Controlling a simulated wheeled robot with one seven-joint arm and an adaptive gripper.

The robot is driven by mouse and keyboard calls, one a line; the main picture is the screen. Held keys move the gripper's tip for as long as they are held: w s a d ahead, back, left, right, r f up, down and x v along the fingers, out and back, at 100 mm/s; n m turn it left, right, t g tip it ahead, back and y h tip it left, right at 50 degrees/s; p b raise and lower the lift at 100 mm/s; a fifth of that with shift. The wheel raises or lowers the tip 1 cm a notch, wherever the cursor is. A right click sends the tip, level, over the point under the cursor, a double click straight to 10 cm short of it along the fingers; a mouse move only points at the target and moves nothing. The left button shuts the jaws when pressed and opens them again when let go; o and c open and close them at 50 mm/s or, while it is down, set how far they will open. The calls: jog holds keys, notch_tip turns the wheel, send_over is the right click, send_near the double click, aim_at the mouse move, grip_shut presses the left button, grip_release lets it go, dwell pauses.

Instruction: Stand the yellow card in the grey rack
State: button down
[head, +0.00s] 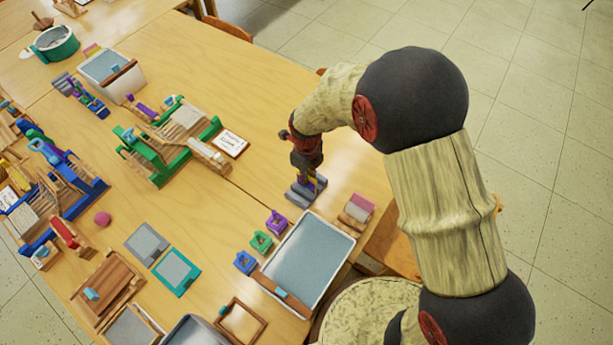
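A small grey ridged rack (297,197) sits on the wooden table near its right edge. My gripper (309,180) points down directly over the rack, its tips at or just above it. A small patch of yellow, likely the yellow card (312,183), shows at the fingertips beside something purple. The fingers and the arm hide most of this spot. I cannot tell whether the fingers hold the card, or whether the card touches the rack.
A large blue-grey tray (309,262) lies in front of the rack, with small purple (276,222), green (262,242) and blue (245,262) holders beside it. A pink-topped block (358,208) stands to the right. Table between is clear.

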jog(key=c, duration=2)
grip_release()
jog(key=shift+o, duration=0.2)
notch_tip(320, 180, up, 12)
